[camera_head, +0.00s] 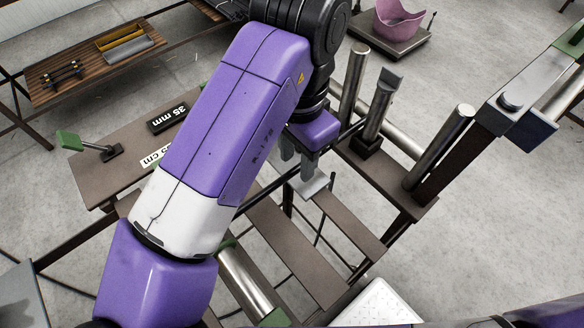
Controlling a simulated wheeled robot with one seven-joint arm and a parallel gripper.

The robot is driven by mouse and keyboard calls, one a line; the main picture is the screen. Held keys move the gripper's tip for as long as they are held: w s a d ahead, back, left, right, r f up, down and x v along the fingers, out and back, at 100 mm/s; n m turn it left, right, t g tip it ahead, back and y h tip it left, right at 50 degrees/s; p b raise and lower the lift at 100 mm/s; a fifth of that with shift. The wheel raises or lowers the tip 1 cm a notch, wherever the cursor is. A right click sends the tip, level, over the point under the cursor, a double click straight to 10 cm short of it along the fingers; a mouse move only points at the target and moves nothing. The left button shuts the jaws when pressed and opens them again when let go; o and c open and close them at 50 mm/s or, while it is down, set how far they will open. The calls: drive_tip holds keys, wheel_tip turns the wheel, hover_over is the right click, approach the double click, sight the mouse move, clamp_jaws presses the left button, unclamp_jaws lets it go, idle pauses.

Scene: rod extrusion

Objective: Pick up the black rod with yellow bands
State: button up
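My gripper (298,164) hangs below my purple wrist near the middle of the view, over the dark metal frame. Its grey fingers are small and partly hidden by the wrist, so I cannot tell whether they are open or shut. A thin dark rod (264,190) runs diagonally close to the fingers and passes behind my arm. I see no yellow bands on its visible part, and I cannot tell whether the fingers touch it. My arm hides the area to the left of the gripper.
Brown plates (295,250) lie below. A side table with a "35 mm" block (168,117) is left; a slatted bench (85,78) stands behind.

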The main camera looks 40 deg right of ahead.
drive_tip(key=shift+f, duration=0.45)
clamp_jaws()
drive_tip(key=shift+r, duration=0.1)
